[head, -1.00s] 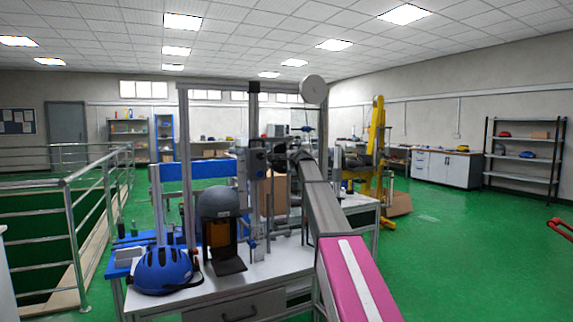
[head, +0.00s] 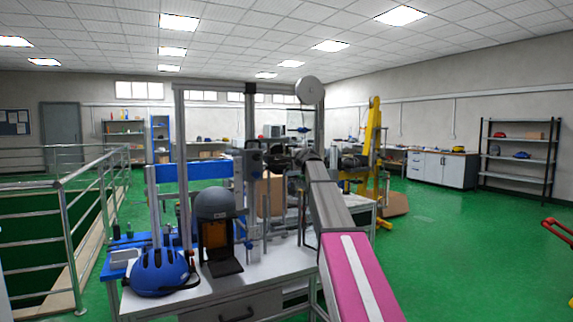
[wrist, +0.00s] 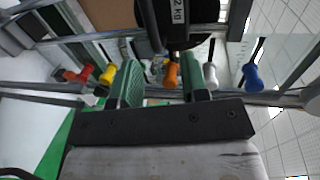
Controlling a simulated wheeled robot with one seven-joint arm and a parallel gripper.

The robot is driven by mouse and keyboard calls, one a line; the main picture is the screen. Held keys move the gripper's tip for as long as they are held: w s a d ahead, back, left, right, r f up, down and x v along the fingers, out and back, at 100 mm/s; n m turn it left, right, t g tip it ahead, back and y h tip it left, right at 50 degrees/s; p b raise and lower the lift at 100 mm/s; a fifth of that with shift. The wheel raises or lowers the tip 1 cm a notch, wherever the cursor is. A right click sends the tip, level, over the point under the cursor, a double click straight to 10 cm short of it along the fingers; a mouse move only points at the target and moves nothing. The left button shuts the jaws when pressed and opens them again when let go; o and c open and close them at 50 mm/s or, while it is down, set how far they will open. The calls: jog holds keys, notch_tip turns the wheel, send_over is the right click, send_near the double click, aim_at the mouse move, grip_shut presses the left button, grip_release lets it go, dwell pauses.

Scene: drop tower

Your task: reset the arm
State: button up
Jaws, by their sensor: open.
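My arm (head: 335,210) reaches forward from the lower right of the head view, its near link pink with a white stripe. Its far end is at the drop tower's metal frame (head: 181,130). In the wrist view my gripper (wrist: 160,80) is open, with two green-padded fingers apart. An orange knob (wrist: 171,74) shows between the fingers; whether they touch it I cannot tell. A dark weight marked "kg" (wrist: 180,18) is just beyond. My gripper's fingers are too small to make out in the head view.
A grey helmet (head: 215,203) sits on a stand on the white bench (head: 215,296), beside a blue helmet (head: 160,272). Red (wrist: 77,75), yellow (wrist: 109,74), white (wrist: 209,75) and blue (wrist: 252,77) knobs flank the fingers. A railing (head: 65,235) stands left; green floor at right is open.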

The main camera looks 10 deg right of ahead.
jog(key=shift+v, duration=0.85)
jog(key=s+a+f+n+g+h, duration=0.1)
jog(key=s+f+n+g, duration=0.2)
jog(key=s+f, duration=0.7)
jog(key=s+a+f+n+g, duration=0.2)
jog(key=s+f, duration=0.1)
jog(key=f, duration=1.3)
jog(key=s+a+f+n+g+h, duration=0.1)
jog(key=s+f+n+g, duration=0.2)
jog(key=s+f, duration=0.7)
jog(key=s+f+n+g+h, duration=0.2)
jog(key=s+f+n+g, duration=0.4)
jog(key=s+f, duration=1.6)
jog(key=s, duration=0.3)
jog(key=shift+d+g+h, duration=0.2)
jog(key=shift+g+h, duration=0.2)
jog(key=shift+f, duration=0.1)
